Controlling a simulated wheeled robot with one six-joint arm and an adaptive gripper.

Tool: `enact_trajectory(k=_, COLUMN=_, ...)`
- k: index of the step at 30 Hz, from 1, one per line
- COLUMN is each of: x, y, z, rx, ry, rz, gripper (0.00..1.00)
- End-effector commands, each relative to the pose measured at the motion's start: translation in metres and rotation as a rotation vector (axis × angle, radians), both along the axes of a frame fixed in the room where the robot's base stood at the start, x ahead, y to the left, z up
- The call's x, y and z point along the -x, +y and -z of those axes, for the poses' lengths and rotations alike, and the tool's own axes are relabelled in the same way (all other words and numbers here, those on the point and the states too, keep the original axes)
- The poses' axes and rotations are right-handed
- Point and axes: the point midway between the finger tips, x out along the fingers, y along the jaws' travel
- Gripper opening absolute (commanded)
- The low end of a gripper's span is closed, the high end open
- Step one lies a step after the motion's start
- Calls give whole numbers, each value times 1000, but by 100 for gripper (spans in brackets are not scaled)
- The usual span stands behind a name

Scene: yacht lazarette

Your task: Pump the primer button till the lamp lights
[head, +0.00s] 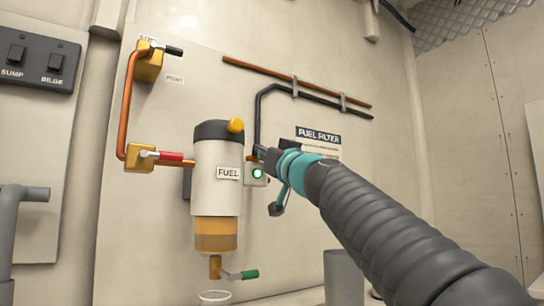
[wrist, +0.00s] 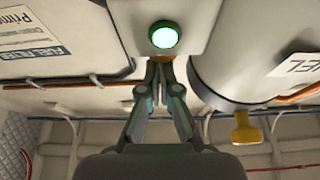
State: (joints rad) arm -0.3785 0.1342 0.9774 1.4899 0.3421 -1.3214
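The lamp (head: 258,174) glows green with a bright centre, on a small pale box just right of the white fuel filter (head: 216,196). It also glows in the wrist view (wrist: 164,36). My gripper (head: 260,153) is at the top of the lamp box, right of the filter. In the wrist view its fingers (wrist: 161,66) converge with tips together, just below the lamp in the picture. A sliver of orange shows at the tips; I cannot tell whether it is a button, or whether they touch it. A yellow knob (head: 236,125) on the filter's dark cap stands apart from my gripper.
A red-handled valve (head: 168,156) and copper pipe (head: 124,100) are left of the filter. A green-handled drain valve (head: 243,274) hangs below it, above a clear cup (head: 214,297). A black pipe (head: 258,105) runs close above my gripper. A grey cylinder (head: 343,278) stands lower right.

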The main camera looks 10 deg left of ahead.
Motion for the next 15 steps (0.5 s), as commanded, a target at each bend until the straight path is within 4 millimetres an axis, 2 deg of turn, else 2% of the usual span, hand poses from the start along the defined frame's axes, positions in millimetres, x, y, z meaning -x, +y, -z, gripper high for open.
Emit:
enact_trajectory(k=8, x=-3, y=4, z=5, rx=7, ry=7, rz=-5, gripper=0)
enact_trajectory(k=15, x=-3, y=-1, z=-15, rx=5, ry=6, rz=0, gripper=0)
